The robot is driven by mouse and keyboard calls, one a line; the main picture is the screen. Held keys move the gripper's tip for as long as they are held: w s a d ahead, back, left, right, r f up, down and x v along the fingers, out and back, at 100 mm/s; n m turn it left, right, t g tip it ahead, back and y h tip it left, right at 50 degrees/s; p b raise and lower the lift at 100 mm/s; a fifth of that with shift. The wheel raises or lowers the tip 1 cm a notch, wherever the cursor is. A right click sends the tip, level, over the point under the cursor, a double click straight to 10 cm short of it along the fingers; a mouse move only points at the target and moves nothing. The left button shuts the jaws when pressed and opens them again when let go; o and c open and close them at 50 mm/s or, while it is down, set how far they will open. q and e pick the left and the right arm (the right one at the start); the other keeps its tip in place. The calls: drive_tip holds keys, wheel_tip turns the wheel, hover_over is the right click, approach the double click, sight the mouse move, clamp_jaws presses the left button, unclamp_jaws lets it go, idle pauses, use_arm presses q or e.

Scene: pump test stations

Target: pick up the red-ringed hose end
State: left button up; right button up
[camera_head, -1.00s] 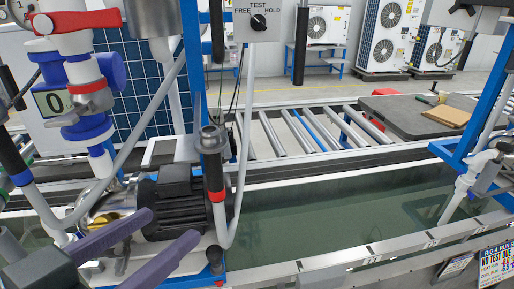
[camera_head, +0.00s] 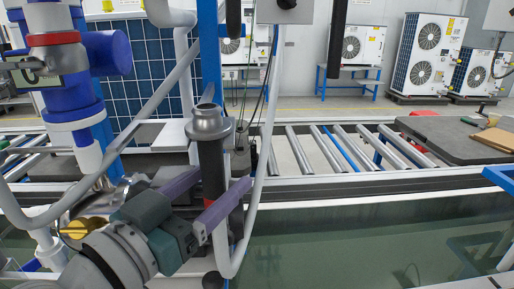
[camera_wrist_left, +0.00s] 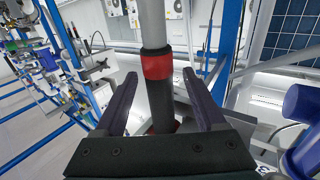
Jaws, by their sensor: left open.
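The red-ringed hose end (camera_head: 211,158) stands upright in the head view, a black sleeve with a grey metal cap on top and a pale hose looping below. Its red ring is mostly hidden there but is plain in the left wrist view (camera_wrist_left: 157,66), where grey tube meets black sleeve. My left gripper (camera_head: 224,178) is open, its two purple fingers on either side of the sleeve. In the left wrist view the sleeve lies between the fingers (camera_wrist_left: 160,80), with a gap on each side. My right gripper is not in view.
A blue post (camera_head: 210,55) stands close behind the hose end. Blue and white pipework with a valve (camera_head: 70,90) is at left. A roller conveyor (camera_head: 310,150) runs behind, and a greenish water trough (camera_head: 370,235) lies to the right.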

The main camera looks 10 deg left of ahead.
use_arm(q)
drive_tip(key=x, duration=0.3)
drive_tip(key=shift+c, duration=0.4)
clamp_jaws()
drive_tip(key=shift+r, duration=0.15)
